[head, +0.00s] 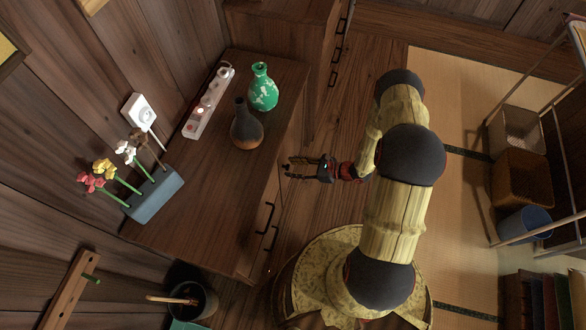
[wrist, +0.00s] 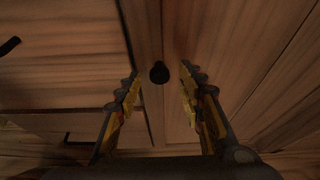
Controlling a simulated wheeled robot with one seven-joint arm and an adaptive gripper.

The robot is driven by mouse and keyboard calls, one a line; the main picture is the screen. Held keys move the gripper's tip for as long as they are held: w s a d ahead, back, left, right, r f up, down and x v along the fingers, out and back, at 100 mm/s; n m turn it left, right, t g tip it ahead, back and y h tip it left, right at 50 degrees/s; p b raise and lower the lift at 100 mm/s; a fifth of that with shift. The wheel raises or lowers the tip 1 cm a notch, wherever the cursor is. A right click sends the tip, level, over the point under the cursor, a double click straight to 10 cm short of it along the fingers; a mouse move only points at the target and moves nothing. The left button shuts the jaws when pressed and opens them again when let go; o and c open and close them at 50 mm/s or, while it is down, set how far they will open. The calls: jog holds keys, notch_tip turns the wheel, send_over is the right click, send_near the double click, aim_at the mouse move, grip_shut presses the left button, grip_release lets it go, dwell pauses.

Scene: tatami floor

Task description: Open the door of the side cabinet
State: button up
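The side cabinet (head: 215,205) is a dark wooden unit standing against the wall in the head view. Its front carries dark bar handles (head: 268,217). In the wrist view, a wooden door panel (wrist: 205,30) fills the right part, and a round dark knob (wrist: 159,72) shows near a vertical seam. My gripper (head: 289,168) is beside the cabinet's front edge. In the wrist view its two fingers (wrist: 159,84) are spread apart, with the knob appearing between their tips. No finger visibly touches the knob. The door looks closed; the head view hides its face.
On the cabinet top stand a green vase (head: 263,88), a dark vase (head: 246,126), a power strip (head: 209,103) and a flower holder (head: 154,194). A bin (head: 192,298) stands at the cabinet's near end. A shelf rack (head: 530,238) stands right; tatami between is clear.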

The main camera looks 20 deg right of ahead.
jog(key=shift+w+a+f, duration=0.1)
jog(key=shift+w+a, duration=0.1)
jog(key=shift+c, duration=0.5)
grip_shut()
dwell(0.4)
